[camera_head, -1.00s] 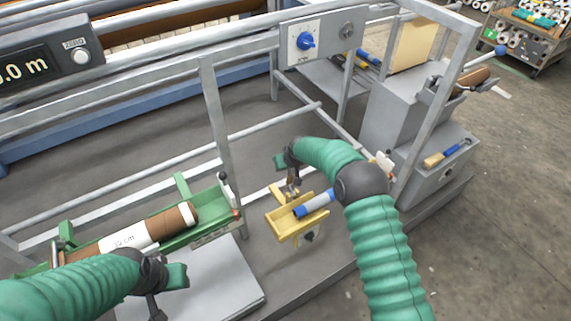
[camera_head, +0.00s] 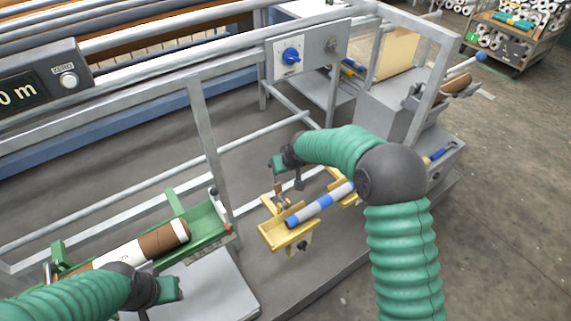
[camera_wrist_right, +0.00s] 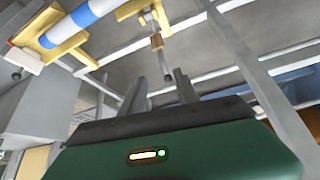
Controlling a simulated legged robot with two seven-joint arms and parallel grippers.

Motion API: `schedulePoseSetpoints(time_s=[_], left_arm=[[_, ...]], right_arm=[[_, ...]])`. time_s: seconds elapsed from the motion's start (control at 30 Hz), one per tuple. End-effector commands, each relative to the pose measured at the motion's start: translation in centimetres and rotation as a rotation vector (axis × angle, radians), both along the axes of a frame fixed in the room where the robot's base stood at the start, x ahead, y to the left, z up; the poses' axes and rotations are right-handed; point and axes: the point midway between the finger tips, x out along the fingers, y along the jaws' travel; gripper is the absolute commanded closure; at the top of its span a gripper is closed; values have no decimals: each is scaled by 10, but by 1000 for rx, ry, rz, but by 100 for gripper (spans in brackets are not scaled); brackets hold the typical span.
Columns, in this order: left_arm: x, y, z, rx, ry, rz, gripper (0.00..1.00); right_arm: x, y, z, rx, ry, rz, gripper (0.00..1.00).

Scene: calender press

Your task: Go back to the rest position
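My right arm arches over the yellow cradle (camera_head: 275,237). Its gripper (camera_head: 288,184) hangs beside and above the cradle, apart from it. In the right wrist view its two fingers (camera_wrist_right: 158,85) stand apart with nothing between them. A blue and white roller (camera_head: 322,203) lies in the yellow cradle; it also shows at the top left of the wrist view (camera_wrist_right: 85,15). My left gripper (camera_head: 160,298) is low at the left, in front of the green trough (camera_head: 205,228); its fingers are too unclear to judge. A brown roll with a white wrap (camera_head: 150,245) lies in the trough.
A grey metal frame (camera_head: 205,130) with rails surrounds the work area. A panel with a blue knob (camera_head: 291,55) is at the top. A grey cabinet (camera_head: 385,110) stands at the right behind my right arm. Open floor (camera_head: 510,200) lies to the right.

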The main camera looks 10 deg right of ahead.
Motion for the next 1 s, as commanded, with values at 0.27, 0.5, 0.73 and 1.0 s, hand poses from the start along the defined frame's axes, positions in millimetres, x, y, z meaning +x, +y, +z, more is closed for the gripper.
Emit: schedulePoseSetpoints(time_s=[0.27,0.5,0.73,1.0], left_arm=[[0,0,4,0,0,0,64],[0,0,4,0,0,0,64],[0,0,9,0,0,0,64],[0,0,73,0,-1,0,64]], right_arm=[[-16,-3,26,1,1,1,62],[-16,-3,26,1,2,1,62],[-22,-3,32,-3,8,0,62],[-150,-20,104,-40,137,-48,62]])
